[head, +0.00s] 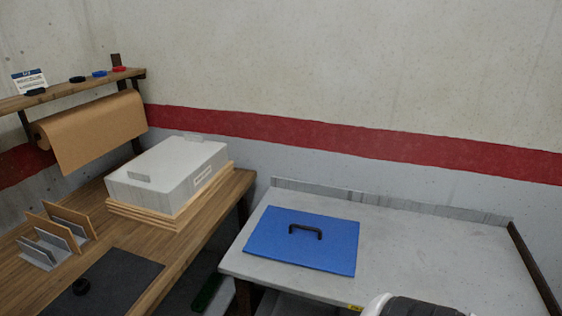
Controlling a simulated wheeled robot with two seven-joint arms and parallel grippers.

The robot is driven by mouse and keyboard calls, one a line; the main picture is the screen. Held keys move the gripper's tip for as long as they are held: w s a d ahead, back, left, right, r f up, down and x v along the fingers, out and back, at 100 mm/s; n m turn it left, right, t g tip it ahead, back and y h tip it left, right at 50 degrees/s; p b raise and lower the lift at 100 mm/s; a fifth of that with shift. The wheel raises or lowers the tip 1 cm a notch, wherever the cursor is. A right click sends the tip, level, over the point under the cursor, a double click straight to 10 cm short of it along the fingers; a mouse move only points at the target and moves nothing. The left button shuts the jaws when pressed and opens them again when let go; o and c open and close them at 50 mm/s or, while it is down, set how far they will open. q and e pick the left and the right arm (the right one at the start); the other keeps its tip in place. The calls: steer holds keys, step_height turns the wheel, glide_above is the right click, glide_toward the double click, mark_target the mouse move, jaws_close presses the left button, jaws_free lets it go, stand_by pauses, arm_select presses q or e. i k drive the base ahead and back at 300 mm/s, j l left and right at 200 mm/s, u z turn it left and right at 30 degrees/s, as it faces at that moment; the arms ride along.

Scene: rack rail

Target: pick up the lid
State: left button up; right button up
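The lid (275,243) is a flat blue rectangle with a black arched handle (305,231) standing on its top. It lies on the left part of a light grey table (420,243). A white and black rounded part, which looks like one of my own arm links, shows at the bottom edge, right of the lid. No gripper fingers show in the head view.
A wooden bench (207,212) at left carries a grey-white box (168,170) on stacked brown boards, a dark mat (125,277) and upright dividers (55,238). A brown paper roll (90,130) hangs under a shelf. The grey table's right side is clear; a low rim runs along its back.

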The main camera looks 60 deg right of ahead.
mark_target(313, 241)
steer(key=z, duration=1.95)
steer(key=u, duration=2.7)
steer(key=z, duration=2.7)
steer(key=i+l+u, duration=0.15)
steer(key=i+l, duration=0.55)
